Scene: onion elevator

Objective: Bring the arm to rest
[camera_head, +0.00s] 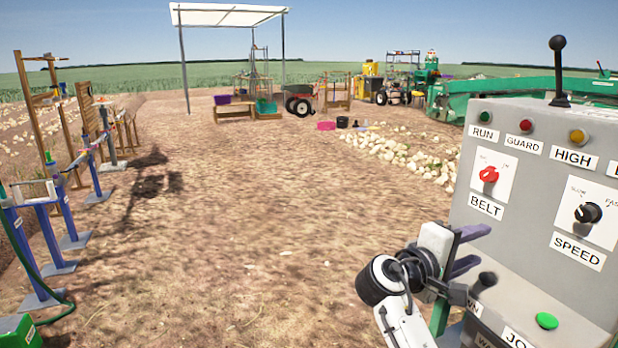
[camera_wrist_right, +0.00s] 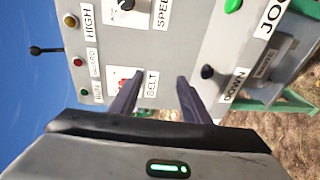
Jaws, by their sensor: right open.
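My right gripper (camera_head: 468,250) is in front of the grey control box at the right of the head view. Its two purple-grey fingers are apart, with nothing between them. In the right wrist view the open fingers (camera_wrist_right: 157,95) point at the panel (camera_wrist_right: 185,62), near the BELT label and the red belt knob (camera_wrist_right: 124,86). In the head view the red knob (camera_head: 489,174) sits above the gripper, on a white plate. I cannot tell whether the fingers touch the panel. My left gripper is not in view.
The control box (camera_head: 520,225) carries a black SPEED knob (camera_head: 588,212), a green button (camera_head: 546,321) and a black lever (camera_head: 559,70) on top. A dark-knobbed lever (camera_head: 487,280) stands close beside the gripper. Open dirt ground (camera_head: 240,220) lies to the left.

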